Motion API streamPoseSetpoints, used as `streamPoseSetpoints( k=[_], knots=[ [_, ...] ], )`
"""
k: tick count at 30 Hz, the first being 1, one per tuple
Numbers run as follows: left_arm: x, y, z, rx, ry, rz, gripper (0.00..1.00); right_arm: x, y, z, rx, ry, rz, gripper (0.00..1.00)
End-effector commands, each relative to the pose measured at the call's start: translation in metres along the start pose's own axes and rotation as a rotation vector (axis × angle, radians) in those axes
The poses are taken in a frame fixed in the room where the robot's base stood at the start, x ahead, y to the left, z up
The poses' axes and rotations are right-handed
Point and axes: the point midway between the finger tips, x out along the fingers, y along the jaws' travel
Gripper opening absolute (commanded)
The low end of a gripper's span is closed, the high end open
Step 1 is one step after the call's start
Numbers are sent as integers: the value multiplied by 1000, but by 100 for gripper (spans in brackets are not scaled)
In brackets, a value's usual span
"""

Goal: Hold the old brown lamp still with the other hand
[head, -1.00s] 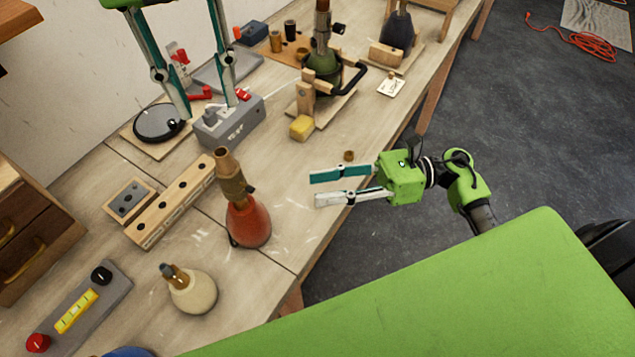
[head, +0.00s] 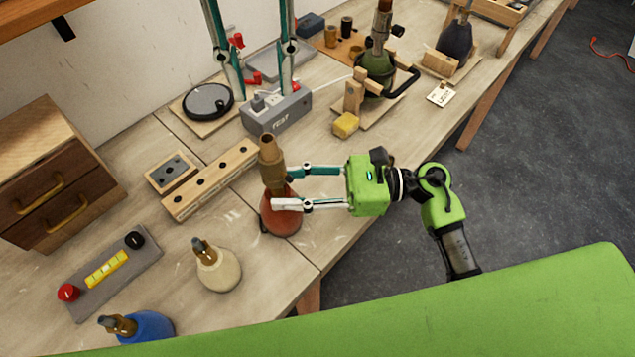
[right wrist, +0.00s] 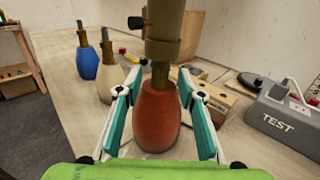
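The old brown lamp, a red-brown bottle-shaped base (head: 281,218) with a tan-brown socket on top, stands upright on the bench. It also shows in the centre of the right wrist view (right wrist: 158,120). My right gripper (head: 281,188) reaches in from the right, its two fingers spread on either side of the lamp's upper body. In the right wrist view (right wrist: 159,85) the fingers look open, without a clear grip; contact is hard to tell. My left gripper (head: 264,94) points down with fingers apart near the grey TEST box (head: 275,116), apparently empty.
A cream lamp (head: 218,270) and a blue lamp (head: 150,325) stand nearby. A wooden block with holes (head: 210,182) lies behind the brown lamp.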

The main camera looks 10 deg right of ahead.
Motion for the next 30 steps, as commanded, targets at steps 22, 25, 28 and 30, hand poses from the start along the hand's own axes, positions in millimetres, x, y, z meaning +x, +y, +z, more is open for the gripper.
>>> streamPoseSetpoints(
  k=[22, 25, 28, 30],
  knots=[
    [0, 0, 0, 0, 0, 0, 28, 22, 0, 0, 1, 0, -1, 0],
    [0, 0, 0, 0, 0, 0, 28, 22, 0, 0, 1, 0, -1, 0],
    [0, 0, 0, 0, 0, 0, 28, 22, 0, 0, 2, 0, -1, 0],
    [0, 0, 0, 0, 0, 0, 28, 22, 0, 0, 2, 0, -1, 0]
  ],
)
